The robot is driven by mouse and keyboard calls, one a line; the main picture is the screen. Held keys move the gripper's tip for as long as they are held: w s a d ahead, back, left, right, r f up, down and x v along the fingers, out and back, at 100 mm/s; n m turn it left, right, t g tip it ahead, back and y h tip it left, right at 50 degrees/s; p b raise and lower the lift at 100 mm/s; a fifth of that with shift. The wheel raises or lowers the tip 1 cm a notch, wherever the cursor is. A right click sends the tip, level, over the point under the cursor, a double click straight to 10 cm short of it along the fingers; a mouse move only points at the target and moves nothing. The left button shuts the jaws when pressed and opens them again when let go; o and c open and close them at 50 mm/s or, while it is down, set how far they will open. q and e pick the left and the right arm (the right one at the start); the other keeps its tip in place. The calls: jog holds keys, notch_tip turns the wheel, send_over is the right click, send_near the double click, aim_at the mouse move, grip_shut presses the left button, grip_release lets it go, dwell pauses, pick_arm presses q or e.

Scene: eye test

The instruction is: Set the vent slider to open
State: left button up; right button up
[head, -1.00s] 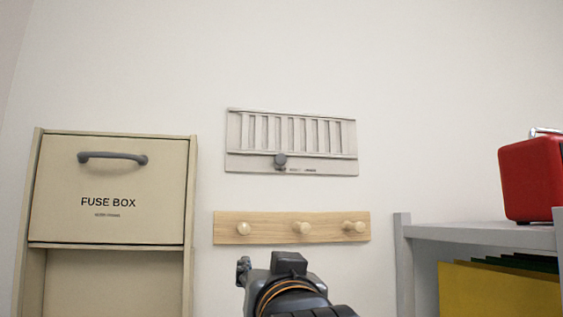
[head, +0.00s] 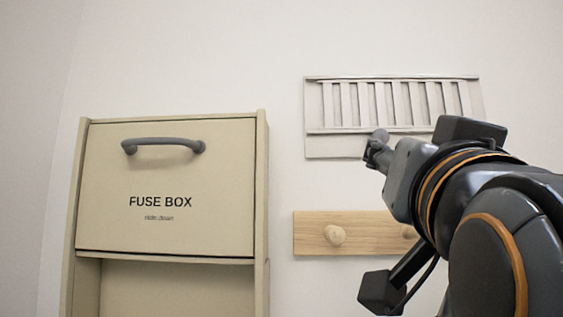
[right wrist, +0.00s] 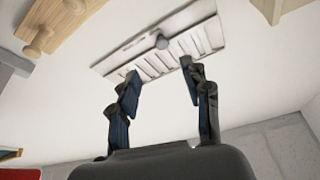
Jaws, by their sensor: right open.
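The pale vent (head: 318,146) with upright slats is on the wall at the upper right of the head view. It also shows, turned over, in the right wrist view (right wrist: 112,64). Its round grey slider knob (right wrist: 162,42) shows clearly in the right wrist view. My right gripper (head: 374,152) is in front of the vent's lower edge in the head view, and my arm hides the vent's lower right part. In the right wrist view the right gripper (right wrist: 160,71) is open and empty, with the knob beyond its fingertips, in line with the gap. My left gripper is out of view.
A beige fuse box (head: 160,228) with a grey handle (head: 163,146) stands left of the vent. A wooden peg rail (head: 308,232) is below the vent, partly behind my arm. The wall above the vent is clear.

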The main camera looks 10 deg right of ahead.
jog(key=p, duration=0.8)
send_near(381, 139)
jog(key=p+x, duration=0.2)
jog(key=x, duration=0.5)
jog(key=shift+w+d+r+p, duration=0.1)
jog(key=shift+d+r+p, duration=0.05)
jog(key=shift+p, duration=0.15)
jog(key=shift+w+d+r, duration=0.15)
jog(key=shift+w, duration=0.3)
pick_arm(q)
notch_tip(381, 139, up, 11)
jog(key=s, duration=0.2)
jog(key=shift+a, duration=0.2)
pick_arm(e)
grip_shut()
